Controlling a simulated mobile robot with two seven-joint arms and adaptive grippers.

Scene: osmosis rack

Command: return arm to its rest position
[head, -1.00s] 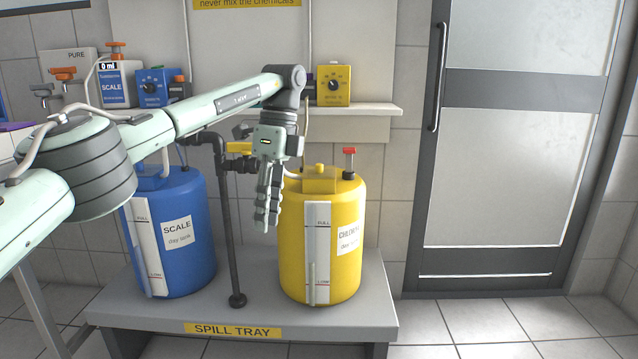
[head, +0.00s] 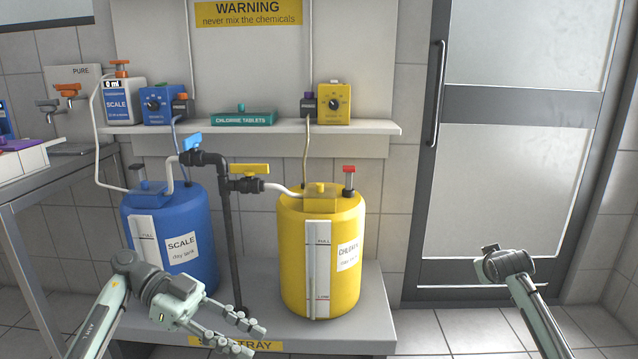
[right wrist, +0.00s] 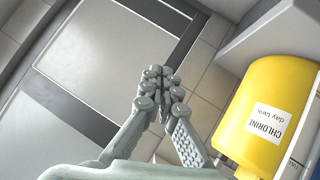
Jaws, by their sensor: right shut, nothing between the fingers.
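My left arm comes in at the lower left of the head view. Its left gripper (head: 250,340) is low in front of the spill tray, below the blue scale day tank (head: 170,235). Its two fingers stand apart with nothing between them. My right arm (head: 510,265) is at the lower right, in front of the door; its fingers are hidden there. In the right wrist view my right gripper (right wrist: 158,82) is shut and empty, its fingertips meeting. The yellow chlorine day tank (head: 320,250) stands upright between the arms and also shows in the right wrist view (right wrist: 262,105).
The grey spill tray (head: 370,315) carries both tanks and a dark pipe with a blue valve handle (head: 192,142) and a yellow valve handle (head: 250,169). A shelf (head: 370,127) holds dosing pumps and a green chlorine tablets box (head: 243,117). Free floor lies right of the tray.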

